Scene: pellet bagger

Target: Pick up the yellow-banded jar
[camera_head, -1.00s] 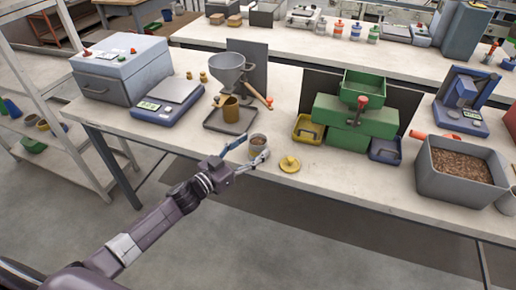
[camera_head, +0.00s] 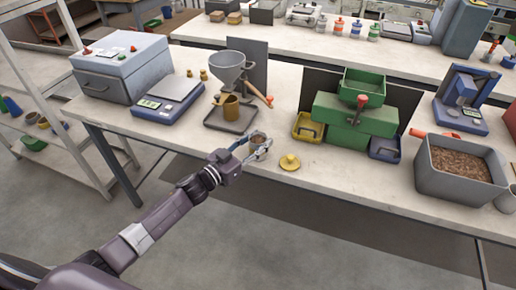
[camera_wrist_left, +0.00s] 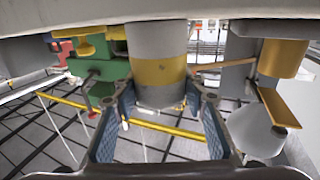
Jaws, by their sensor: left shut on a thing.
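The yellow-banded jar (camera_head: 258,136) stands at the front edge of the bench, open at the top with brown contents. In the left wrist view, which looks upside down, the grey jar with its yellow band (camera_wrist_left: 160,72) sits between the two fingers. My left gripper (camera_head: 256,145) is shut on the jar from the front, one finger on each side. Its blue-padded fingers also show in the left wrist view (camera_wrist_left: 163,100). The jar appears upright and still on the bench; the fingers partly hide it. My right gripper is not in view.
A yellow knobbed lid (camera_head: 290,162) lies right of the jar. A blue scale (camera_head: 167,100) is left, a green machine (camera_head: 350,120) right, and a pellet bin (camera_head: 445,185) farther right.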

